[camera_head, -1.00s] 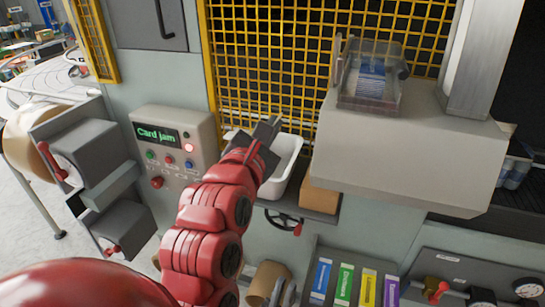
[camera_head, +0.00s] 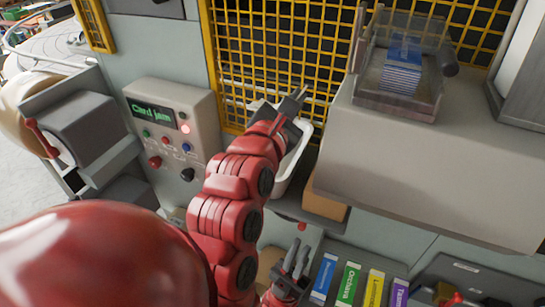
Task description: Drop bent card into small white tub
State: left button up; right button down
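I cannot make out a bent card. A stack of blue cards (camera_head: 403,66) sits in a clear holder (camera_head: 398,98).
A brown box (camera_head: 325,204) is right of the tub. A panel (camera_head: 172,125) reads "Card jam" with a red light. Yellow mesh (camera_head: 270,50) stands behind the tub. The grey housing (camera_head: 430,165) juts out at right. Coloured labelled strips (camera_head: 348,284) are below.

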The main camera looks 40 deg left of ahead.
jog(key=f, duration=0.1)
jog(key=f+b, duration=0.2)
jog(key=shift+w+f, duration=0.2)
jog(key=shift+w, duration=0.1)
jog(key=c, duration=1.2)
grip_release()
jog(key=shift+o, duration=1)
jog(key=shift+w, duration=0.1)
jog(key=shift+a, duration=0.1)
